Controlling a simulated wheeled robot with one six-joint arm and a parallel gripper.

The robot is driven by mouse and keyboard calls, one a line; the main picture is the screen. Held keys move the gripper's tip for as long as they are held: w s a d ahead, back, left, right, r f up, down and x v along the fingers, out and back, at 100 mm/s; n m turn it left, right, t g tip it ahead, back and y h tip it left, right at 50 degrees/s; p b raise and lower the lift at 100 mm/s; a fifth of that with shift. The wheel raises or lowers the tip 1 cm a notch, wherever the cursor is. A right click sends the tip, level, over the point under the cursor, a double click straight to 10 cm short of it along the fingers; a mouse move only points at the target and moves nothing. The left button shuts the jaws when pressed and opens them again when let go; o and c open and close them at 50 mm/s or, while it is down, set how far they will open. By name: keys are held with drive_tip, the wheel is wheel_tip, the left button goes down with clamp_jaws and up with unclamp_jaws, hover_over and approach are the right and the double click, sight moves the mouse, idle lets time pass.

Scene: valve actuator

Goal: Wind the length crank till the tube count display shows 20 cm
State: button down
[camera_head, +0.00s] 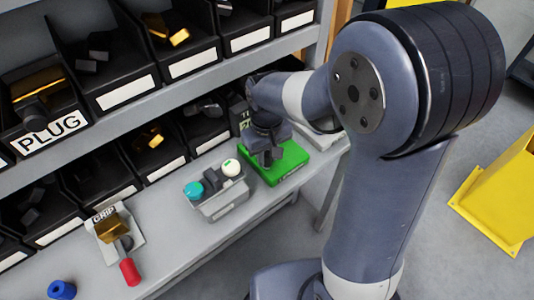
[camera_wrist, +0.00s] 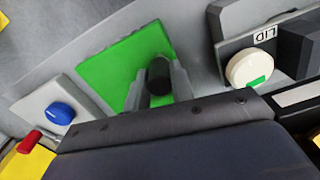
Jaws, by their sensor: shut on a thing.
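My gripper (camera_head: 268,158) reaches down over a green plate (camera_head: 290,172) on the bench. In the wrist view my gripper (camera_wrist: 158,92) has its two fingers on either side of a black upright knob, which looks like the crank's handle (camera_wrist: 159,72). It is shut on that knob, above the green plate (camera_wrist: 113,72). The rest of the crank is hidden by my gripper. A dark box with a label starting "TU" (camera_head: 245,122) stands behind, partly covered by my arm. I cannot read any tube count display in either view.
A grey box with a teal knob (camera_head: 193,190) and a white knob (camera_head: 231,168) stands left of the green plate. Shelves of black bins (camera_head: 120,92) line the back. A blue knob (camera_wrist: 61,112) shows in the wrist view.

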drive_tip(key=shift+w+a+m, duration=0.1)
drive_tip(key=shift+a+m, duration=0.15)
drive_tip(key=shift+m, duration=0.45)
drive_tip(key=shift+w+a+m, duration=0.1)
drive_tip(key=shift+a+m, duration=0.15)
drive_tip(key=shift+m, duration=0.45)
drive_tip(key=c, duration=1.2)
unclamp_jaws()
drive_tip(key=shift+r, duration=0.1)
wheel_tip(320, 180, up, 11)
drive_tip(key=shift+f, duration=0.2)
